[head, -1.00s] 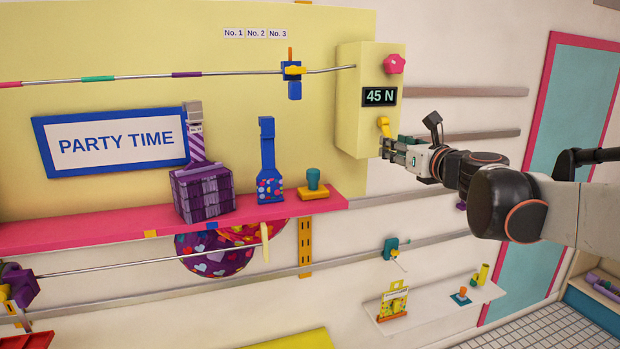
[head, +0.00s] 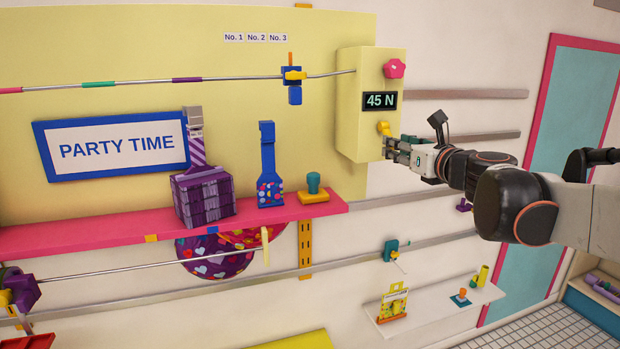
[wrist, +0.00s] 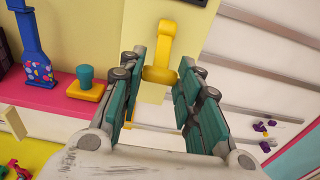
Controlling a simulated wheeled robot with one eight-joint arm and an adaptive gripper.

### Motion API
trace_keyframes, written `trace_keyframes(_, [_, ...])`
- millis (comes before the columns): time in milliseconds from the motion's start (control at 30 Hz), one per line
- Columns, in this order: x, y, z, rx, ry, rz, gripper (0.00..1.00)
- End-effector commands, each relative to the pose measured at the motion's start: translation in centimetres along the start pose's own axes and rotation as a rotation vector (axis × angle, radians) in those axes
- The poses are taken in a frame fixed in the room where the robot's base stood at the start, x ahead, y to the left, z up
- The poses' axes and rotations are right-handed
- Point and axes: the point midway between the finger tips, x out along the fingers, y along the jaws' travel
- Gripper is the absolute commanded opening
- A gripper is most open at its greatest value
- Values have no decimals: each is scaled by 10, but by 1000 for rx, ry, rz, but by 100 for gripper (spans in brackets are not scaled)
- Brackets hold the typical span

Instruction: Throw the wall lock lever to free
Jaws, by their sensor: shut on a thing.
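The yellow wall lock lever (head: 384,128) is on the front of a pale yellow box (head: 365,140) on the wall, below a "45 N" display (head: 380,101). In the wrist view the lever (wrist: 161,45) hangs down from a round pivot, and its wide lower end lies between my teal finger pads. My gripper (head: 389,148) reaches in from the right and is shut on the lever's lower end. In the wrist view the gripper (wrist: 162,74) has one finger on each side of it. The exact contact is hard to see.
A pink knob (head: 395,69) is above the display. A metal rod with a blue and yellow clamp (head: 293,76) meets the box's left side. Grey rails run behind my arm.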

Motion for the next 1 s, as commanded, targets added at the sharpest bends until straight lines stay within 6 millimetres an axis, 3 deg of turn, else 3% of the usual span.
trace_keyframes(200, [-6,0,11,1,-1,-1,12])
trace_keyframes(700, [-8,-1,16,1,-1,-1,12])
trace_keyframes(733, [-7,-1,15,1,-1,-1,36])
trace_keyframes(800, [-7,0,15,1,-1,-1,52])
trace_keyframes(1000, [-7,0,14,1,0,-1,52])
